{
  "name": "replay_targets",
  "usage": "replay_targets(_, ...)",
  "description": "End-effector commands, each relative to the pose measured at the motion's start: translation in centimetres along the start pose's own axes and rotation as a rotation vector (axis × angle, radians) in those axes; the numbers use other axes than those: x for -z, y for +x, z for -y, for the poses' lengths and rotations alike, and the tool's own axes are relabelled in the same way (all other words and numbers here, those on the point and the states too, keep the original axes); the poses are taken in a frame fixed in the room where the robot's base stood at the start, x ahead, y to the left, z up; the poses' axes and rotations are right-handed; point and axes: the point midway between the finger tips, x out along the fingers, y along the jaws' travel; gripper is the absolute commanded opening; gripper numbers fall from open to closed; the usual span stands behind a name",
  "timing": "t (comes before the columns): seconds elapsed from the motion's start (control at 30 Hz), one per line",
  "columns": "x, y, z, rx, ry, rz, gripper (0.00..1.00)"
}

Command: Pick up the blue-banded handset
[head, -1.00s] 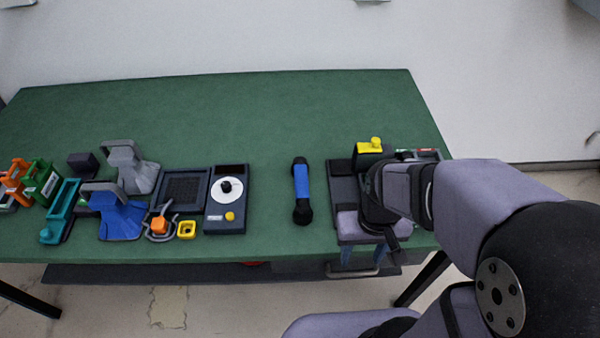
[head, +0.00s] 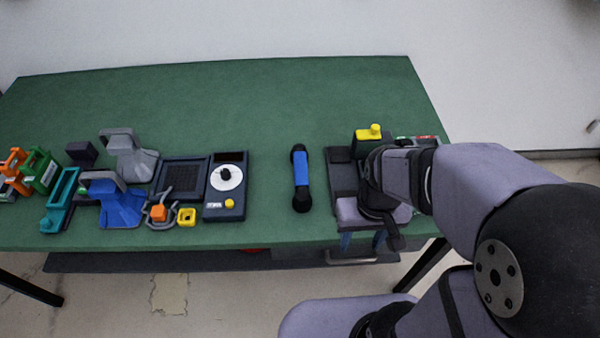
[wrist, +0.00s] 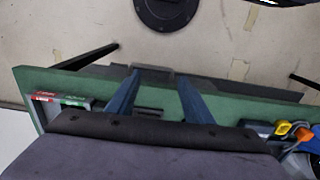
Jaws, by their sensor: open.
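The blue-banded handset (head: 301,180) is a dark bar with round black ends and a blue middle. It lies on the green table in the head view, its length running from back to front. My gripper (head: 362,241) is to the right of it, near the table's front edge, with its blue-grey fingers pointing toward the front. In the wrist view the two fingers (wrist: 160,78) are apart with nothing between them. I cannot make out the handset in the wrist view.
A dial panel (head: 226,187) stands left of the handset. Blue (head: 118,207) and grey (head: 131,160) stands and several small items crowd the table's left. A dark unit (head: 341,172) and a yellow-topped block (head: 368,137) are near my arm. The table's back middle (head: 250,100) is clear.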

Motion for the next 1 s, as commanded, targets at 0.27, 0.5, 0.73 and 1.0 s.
replay_targets(0.27,0.0,0.0,0.0,0.0,0.0,0.0,0.5)
replay_targets(0.5,1.6,0.5,0.8,0.006,-0.034,-0.051,0.5)
replay_targets(0.73,7.4,2.0,4.2,0.026,-0.158,-0.264,0.5)
replay_targets(1.0,15.1,2.2,10.9,0.052,-0.341,-0.628,0.5)
